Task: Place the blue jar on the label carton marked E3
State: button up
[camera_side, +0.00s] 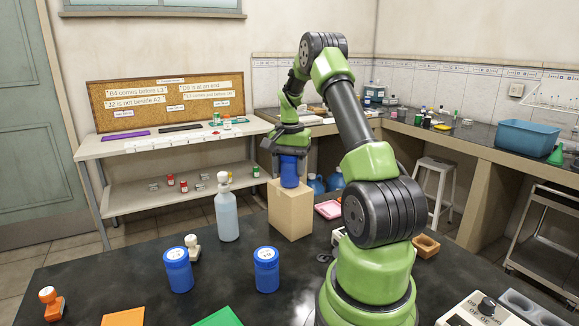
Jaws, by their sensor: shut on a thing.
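My gripper (289,153) points down and is shut on a blue jar (289,174), holding it upright by its top. The jar is right at the top of a plain brown cardboard box (290,210); I cannot tell whether it touches the box. Two more blue jars with white lids, one at left (178,272) and one at right (266,272), stand on the dark table in front. A row of white label pieces (182,140) lies on the pale shelf at the back; their marks are too small to read, so I cannot tell which is E3.
A spray bottle (227,212) stands left of the box, with a stamp (193,249) near the jars. A pink tray (328,209) lies right of the box. A corkboard (165,102) with written notes stands behind the white row. Orange and green sheets lie at the front.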

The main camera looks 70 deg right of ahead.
jog(key=shift+f, duration=0.1)
jog(key=o, duration=0.9)
